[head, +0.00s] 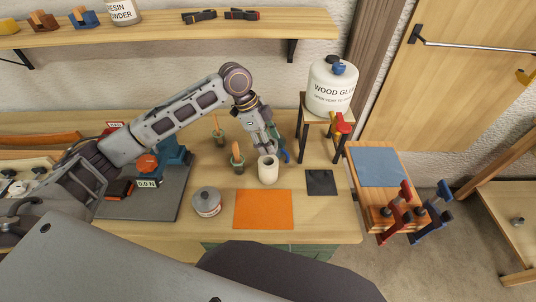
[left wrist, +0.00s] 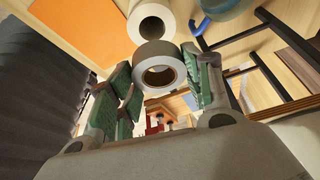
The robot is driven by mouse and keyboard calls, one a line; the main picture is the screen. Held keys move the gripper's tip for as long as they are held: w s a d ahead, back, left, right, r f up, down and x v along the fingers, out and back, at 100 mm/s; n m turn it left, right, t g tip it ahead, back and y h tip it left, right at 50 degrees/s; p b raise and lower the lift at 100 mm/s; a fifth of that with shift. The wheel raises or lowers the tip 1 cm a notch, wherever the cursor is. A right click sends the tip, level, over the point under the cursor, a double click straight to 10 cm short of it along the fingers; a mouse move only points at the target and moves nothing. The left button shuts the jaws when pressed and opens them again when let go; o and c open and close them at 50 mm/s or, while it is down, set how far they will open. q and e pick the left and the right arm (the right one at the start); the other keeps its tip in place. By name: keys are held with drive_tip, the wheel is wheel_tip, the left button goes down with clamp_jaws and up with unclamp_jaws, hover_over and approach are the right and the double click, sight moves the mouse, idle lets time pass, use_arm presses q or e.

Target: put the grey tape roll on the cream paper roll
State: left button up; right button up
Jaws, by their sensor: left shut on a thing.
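My left gripper (head: 264,146) reaches down just behind the cream paper roll (head: 268,172), which stands upright on the bench. In the left wrist view my left gripper (left wrist: 163,85) has its green finger pads on both sides of the grey tape roll (left wrist: 160,50) and is shut on it. The cream paper roll (left wrist: 152,20) appears just beyond the tape roll there, and I cannot tell whether the two touch. In the head view I cannot make out the tape roll clearly. My right gripper is not in view.
An orange mat (head: 263,210) lies in front of the paper roll, with a grey tin (head: 206,202) to its left and a dark square (head: 321,182) to its right. Pots with brushes (head: 238,162) stand left of the gripper. A glue jug (head: 331,90) stands on a raised stand behind.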

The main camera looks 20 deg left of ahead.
sight(272, 161)
use_arm(q)
drive_tip(key=shift+f, duration=1.45)
drive_tip(key=shift+f+p, duration=0.35)
drive_tip(key=shift+f, duration=1.5)
drive_tip(key=shift+f, duration=0.1)
drive_tip(key=o, duration=1)
drive_tip(key=shift+b+v, duration=0.8)
drive_tip(key=shift+v, duration=5.3)
